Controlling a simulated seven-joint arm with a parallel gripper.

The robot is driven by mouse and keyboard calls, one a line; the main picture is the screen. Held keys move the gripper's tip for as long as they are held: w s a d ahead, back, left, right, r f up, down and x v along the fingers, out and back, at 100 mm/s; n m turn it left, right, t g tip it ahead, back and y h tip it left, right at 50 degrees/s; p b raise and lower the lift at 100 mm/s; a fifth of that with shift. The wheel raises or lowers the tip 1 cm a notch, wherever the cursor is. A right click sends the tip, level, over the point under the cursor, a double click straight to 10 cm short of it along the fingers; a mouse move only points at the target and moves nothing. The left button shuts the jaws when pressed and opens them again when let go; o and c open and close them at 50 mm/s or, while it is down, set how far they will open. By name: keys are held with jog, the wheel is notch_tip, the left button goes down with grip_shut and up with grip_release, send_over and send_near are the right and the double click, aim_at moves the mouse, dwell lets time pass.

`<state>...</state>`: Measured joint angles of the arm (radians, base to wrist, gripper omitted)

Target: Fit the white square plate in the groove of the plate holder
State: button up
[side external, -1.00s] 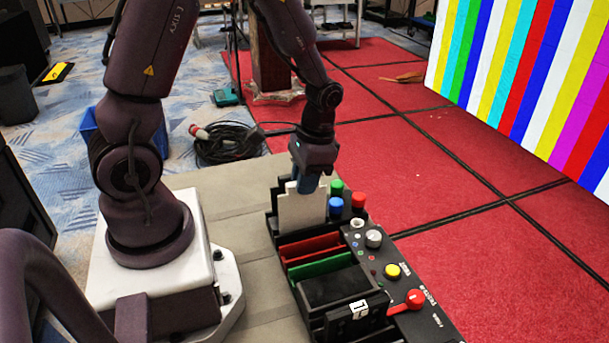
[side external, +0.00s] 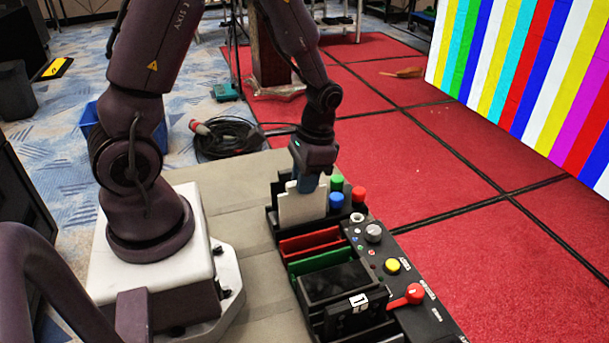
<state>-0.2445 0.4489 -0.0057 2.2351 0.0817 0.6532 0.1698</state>
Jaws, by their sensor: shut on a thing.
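The white square plate (side external: 302,207) stands upright at the far end of the black plate holder (side external: 272,222). My gripper (side external: 306,184) is shut on the plate's top edge from above. The plate's lower edge is hidden behind the holder's front wall, so I cannot tell whether it sits fully in the groove. A dark upright panel of the holder shows just behind the plate.
Red (side external: 311,241) and green (side external: 320,258) plates stand in nearer slots. Green, blue (side external: 336,201) and red (side external: 358,195) pegs stand right of my gripper. A control panel with a yellow button (side external: 392,265) and red lever (side external: 413,294) lies front right.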

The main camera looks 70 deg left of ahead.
jog(key=shift+f, duration=0.6)
dwell(1.1)
jog(key=o, duration=1)
jog(key=shift+o, duration=0.2)
jog(key=shift+r, duration=4.05)
